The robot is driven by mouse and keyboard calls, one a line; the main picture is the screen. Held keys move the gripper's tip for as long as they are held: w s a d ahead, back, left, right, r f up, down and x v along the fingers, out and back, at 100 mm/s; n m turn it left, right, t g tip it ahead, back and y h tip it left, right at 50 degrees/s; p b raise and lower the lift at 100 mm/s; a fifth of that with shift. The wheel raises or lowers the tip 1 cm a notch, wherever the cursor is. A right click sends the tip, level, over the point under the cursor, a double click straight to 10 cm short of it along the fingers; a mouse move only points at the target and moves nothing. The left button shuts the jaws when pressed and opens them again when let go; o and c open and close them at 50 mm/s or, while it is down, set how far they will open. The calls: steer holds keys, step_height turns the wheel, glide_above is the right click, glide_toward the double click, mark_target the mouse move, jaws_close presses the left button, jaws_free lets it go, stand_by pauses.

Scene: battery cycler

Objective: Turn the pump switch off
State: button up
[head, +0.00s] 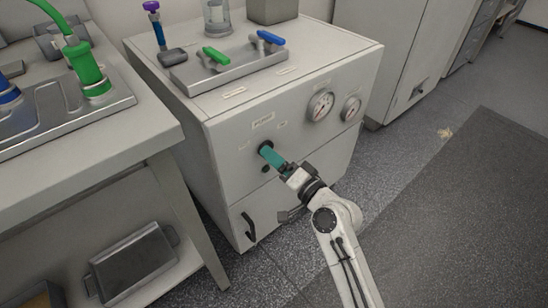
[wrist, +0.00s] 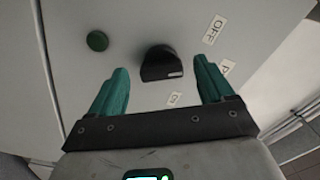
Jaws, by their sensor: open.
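The pump switch (wrist: 162,62) appears to be a black rotary knob on the cabinet's pale front panel. In the wrist view, an OFF label (wrist: 214,30) is at its upper right and a smaller label (wrist: 174,98), too small to read surely, lies just below it. My gripper (wrist: 162,68) is open, its teal fingers to the left and right of the knob with gaps on both sides. In the head view my gripper (head: 271,156) is at the panel and covers part of the knob. The knob's exact setting is unclear.
A round green button (wrist: 97,41) is left of the knob in the wrist view. Two gauges (head: 321,105) are right of my gripper on the cabinet front (head: 300,145). A door handle (head: 249,228) sticks out below.

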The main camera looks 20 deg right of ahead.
steer(key=v, duration=0.9)
steer(key=shift+s, duration=0.1)
steer(key=s+a+f+n+g, duration=0.2)
steer(key=s+f+n+g, duration=0.4)
steer(key=s+f+g, duration=0.35)
steer(key=s+d+f+n+g+h, duration=0.1)
steer(key=s+d+f+g+h, duration=0.15)
steer(key=s, duration=0.65)
steer(key=s+d+f+n+g+h, duration=0.1)
steer(key=s+d+f+g+h, duration=0.2)
steer(key=s, duration=0.5)
step_height(320, 180, up, 25)
steer(key=s+d+g+p, duration=0.1)
steer(key=p, duration=2.3)
steer(key=shift+s+d, duration=0.3)
